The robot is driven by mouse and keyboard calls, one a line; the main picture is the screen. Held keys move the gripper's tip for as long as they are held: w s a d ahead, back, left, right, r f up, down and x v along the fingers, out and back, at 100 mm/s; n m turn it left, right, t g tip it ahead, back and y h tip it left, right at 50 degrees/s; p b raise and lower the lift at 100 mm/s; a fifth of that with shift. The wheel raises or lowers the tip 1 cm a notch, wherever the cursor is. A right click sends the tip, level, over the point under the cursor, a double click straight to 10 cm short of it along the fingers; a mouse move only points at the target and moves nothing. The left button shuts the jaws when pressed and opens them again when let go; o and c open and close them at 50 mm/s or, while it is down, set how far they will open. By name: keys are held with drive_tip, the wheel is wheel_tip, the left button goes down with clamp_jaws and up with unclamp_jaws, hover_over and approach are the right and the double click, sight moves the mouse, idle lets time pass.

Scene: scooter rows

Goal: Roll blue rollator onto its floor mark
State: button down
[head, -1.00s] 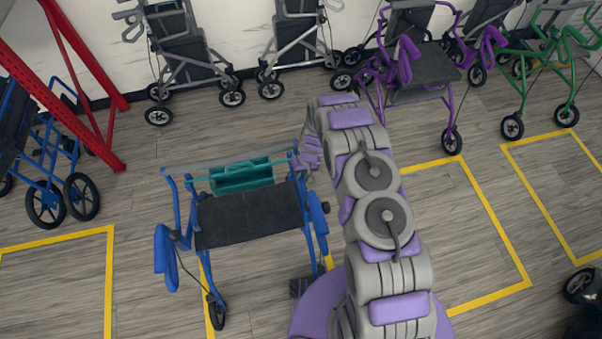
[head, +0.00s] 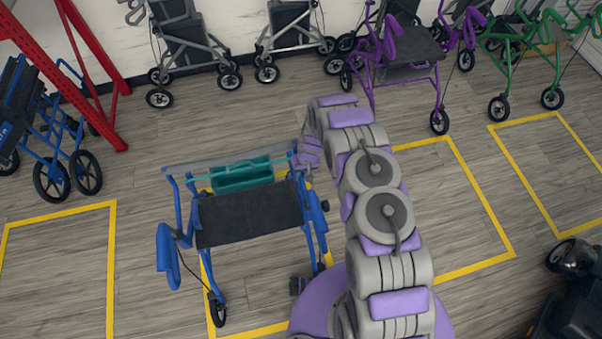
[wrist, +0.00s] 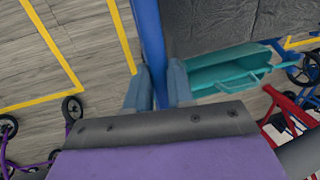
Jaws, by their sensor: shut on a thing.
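The blue rollator (head: 247,215) stands upright in front of me in the head view, with a dark seat and a teal basket (head: 242,174). A yellow floor mark (head: 252,330) shows around and under it, with lines at its left, front and right. Parts of the mark are hidden by the rollator and my arm. My gripper (head: 309,155) is at the rollator's far right upright. In the wrist view my gripper (wrist: 155,88) is shut with its two fingers on either side of the blue frame tube (wrist: 149,40). The dark seat and teal basket show beside it.
A folded blue wheelchair (head: 50,135) and red rack posts (head: 95,70) stand at the left. Grey, purple (head: 410,60) and green (head: 530,50) walkers line the back. Empty yellow marks (head: 58,212) lie left and right. A dark wheeled object (head: 570,290) is at bottom right.

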drive_tip(key=c, duration=1)
unclamp_jaws()
drive_tip(key=shift+r, duration=0.1)
drive_tip(key=w+d+r+p, duration=0.1)
drive_tip(key=d+r, duration=0.2)
drive_tip(key=r, duration=1.3)
drive_tip(key=shift+r+p, duration=0.35)
drive_tip(key=shift+r, duration=0.05)
